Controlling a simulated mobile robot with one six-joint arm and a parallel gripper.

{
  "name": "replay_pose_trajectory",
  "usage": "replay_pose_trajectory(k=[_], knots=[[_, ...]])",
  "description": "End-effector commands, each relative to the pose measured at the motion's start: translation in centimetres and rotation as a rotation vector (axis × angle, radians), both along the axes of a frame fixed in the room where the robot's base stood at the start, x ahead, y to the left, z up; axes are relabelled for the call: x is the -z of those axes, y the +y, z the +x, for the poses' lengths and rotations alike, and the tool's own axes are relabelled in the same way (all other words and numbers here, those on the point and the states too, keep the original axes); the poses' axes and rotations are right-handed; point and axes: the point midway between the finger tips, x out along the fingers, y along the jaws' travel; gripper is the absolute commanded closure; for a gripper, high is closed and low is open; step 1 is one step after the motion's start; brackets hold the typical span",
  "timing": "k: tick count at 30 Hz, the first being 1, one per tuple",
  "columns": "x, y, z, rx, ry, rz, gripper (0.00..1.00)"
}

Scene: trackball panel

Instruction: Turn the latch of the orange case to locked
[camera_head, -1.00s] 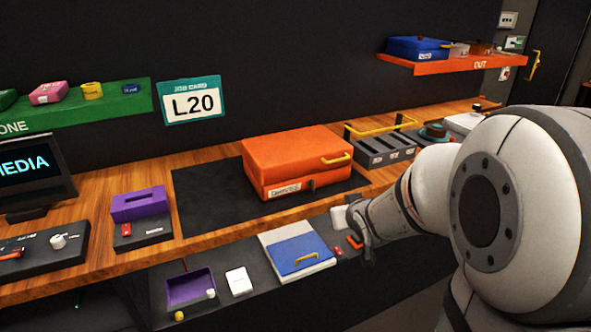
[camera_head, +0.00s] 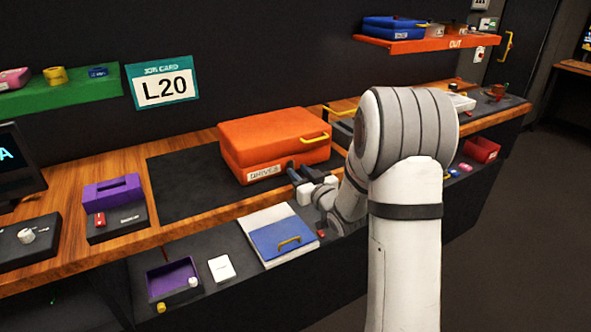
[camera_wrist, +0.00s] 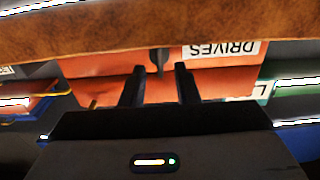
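The orange case (camera_head: 265,137) sits shut on a dark mat, with a yellow handle and a white DRIVES label on its front. In the wrist view, which is upside down, the case front (camera_wrist: 105,66) fills the middle. The dark latch (camera_wrist: 157,60) stands out beside the label, upright in that picture. My gripper (camera_wrist: 159,72) is open, its two dark fingers apart with the latch between their tips in the picture. I cannot tell if they touch it. In the head view my gripper (camera_head: 303,174) is at the case's front, by the right end of the label, largely hiding the latch.
A wooden counter (camera_head: 190,150) carries the dark mat (camera_head: 170,185). A purple box (camera_head: 112,193) stands to the left. A lower shelf in front holds a blue and white case (camera_head: 278,237) and a purple tray (camera_head: 172,277). A dark rack stands behind my arm.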

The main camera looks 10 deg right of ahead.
Motion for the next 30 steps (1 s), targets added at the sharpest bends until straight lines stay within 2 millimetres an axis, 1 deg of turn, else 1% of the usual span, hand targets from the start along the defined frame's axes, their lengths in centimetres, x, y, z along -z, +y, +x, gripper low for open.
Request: replay_pose_trajectory(k=[1,3,6,14,24,25,30], knots=[[0.0,0.3,0.7,-0.002,0.001,0.000,0.72],[0.0,0.4,1.3,-0.001,0.001,0.000,0.72],[0.0,0.6,1.8,0.000,0.001,0.000,0.72],[0.0,0.6,1.9,0.001,0.001,0.000,0.72],[0.0,0.5,1.9,0.002,0.001,0.000,0.99],[0.0,0.5,1.9,0.002,0.001,0.000,1.00],[0.0,0.5,1.9,0.002,0.001,0.000,1.00]])
